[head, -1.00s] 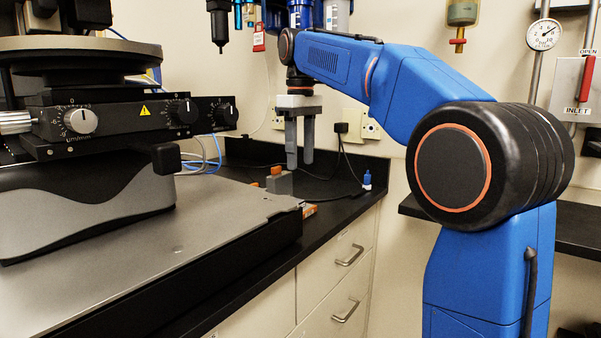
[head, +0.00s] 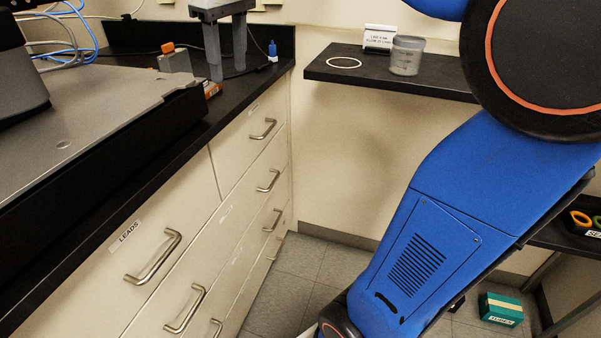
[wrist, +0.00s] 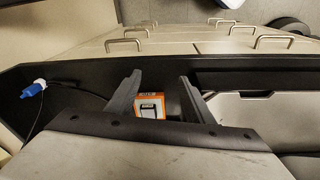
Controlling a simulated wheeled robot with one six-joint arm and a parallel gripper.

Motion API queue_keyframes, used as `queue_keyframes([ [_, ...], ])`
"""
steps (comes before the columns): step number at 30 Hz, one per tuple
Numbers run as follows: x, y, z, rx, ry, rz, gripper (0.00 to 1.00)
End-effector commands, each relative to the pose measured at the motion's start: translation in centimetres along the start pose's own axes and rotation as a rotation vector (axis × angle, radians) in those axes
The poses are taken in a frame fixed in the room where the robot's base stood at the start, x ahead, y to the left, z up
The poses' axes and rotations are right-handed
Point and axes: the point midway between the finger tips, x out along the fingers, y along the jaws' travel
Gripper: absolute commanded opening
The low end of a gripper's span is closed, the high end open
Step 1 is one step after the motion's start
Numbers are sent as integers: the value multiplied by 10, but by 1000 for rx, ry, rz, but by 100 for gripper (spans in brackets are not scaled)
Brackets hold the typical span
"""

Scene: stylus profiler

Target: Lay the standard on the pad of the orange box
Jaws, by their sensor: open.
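The orange box (head: 212,90) sits on the black counter, just right of the grey instrument base and partly hidden by it in the head view. In the wrist view the orange box (wrist: 148,99) shows between my fingers, with a pale face and a dark-edged square on it. I cannot tell whether that square is the pad, the standard or a print. My gripper (head: 228,73) is open and points down over the counter beside the box. Its fingertips also show in the wrist view (wrist: 161,79), with nothing held. I cannot clearly make out the standard.
A grey block with an orange top (head: 174,58) stands behind the box. The instrument base plate (head: 75,135) fills the left. A blue-capped item (head: 272,50) with a dark cable lies to the right on the counter.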

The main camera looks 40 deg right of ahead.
Motion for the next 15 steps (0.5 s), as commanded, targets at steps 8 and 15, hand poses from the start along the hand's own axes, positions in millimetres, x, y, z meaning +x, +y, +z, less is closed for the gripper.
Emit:
queue_keyframes([
  [8,63,-23,90,149,89,33,47],
  [15,133,-45,164,277,167,53,47],
])
